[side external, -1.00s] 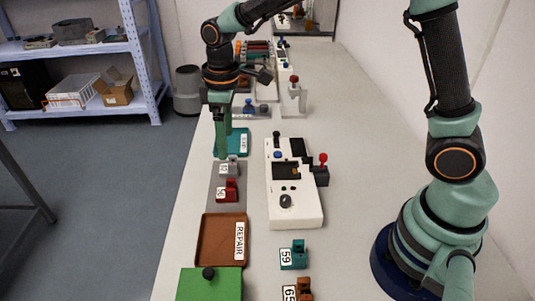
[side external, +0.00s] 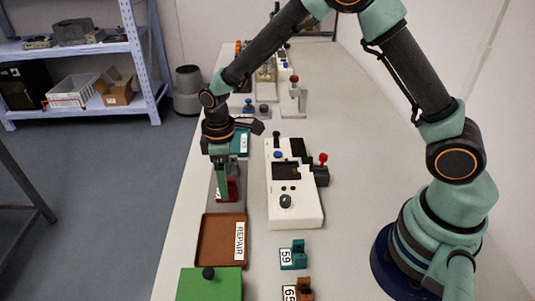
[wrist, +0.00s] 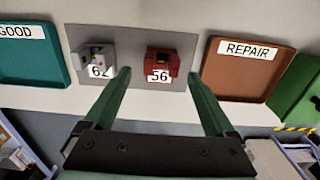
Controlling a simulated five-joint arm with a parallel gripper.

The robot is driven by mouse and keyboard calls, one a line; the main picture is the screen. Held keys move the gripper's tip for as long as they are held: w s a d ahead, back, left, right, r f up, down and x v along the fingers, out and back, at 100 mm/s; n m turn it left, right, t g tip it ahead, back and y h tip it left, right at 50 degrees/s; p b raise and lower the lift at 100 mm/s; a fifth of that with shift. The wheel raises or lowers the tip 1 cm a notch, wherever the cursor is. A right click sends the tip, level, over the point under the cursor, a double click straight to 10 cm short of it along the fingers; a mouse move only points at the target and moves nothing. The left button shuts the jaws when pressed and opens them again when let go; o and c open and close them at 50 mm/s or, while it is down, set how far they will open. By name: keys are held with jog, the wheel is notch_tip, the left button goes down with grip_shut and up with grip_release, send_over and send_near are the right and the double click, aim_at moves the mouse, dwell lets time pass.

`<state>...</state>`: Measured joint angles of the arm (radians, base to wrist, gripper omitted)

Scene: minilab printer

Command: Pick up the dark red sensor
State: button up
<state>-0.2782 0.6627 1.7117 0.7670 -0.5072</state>
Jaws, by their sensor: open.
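The dark red sensor (wrist: 162,62), labelled 56, sits on a grey mat (wrist: 130,38) in the wrist view. In the side view it shows (side external: 233,188) partly behind my fingers. My gripper (wrist: 158,74) is open and empty, pointing down over the mat. In the wrist view its two fingertips lie to the left and right of the red sensor, with gaps on both sides. I cannot tell how far above the mat the tips are. A light grey sensor (wrist: 95,55), labelled 62, sits left of the red one, close to the left finger.
A brown REPAIR tray (side external: 207,240) and a green box (side external: 210,285) lie in front. A teal GOOD tray (wrist: 25,65) is beyond the mat. A white machine (side external: 306,205) stands to the right. A teal sensor (side external: 298,255) and an orange-brown one (side external: 305,290) are nearer.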

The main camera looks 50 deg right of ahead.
jog(key=shift+f, duration=1.45)
grip_shut()
jog(key=shift+r, duration=0.1)
notch_tip(320, 180, up, 20)
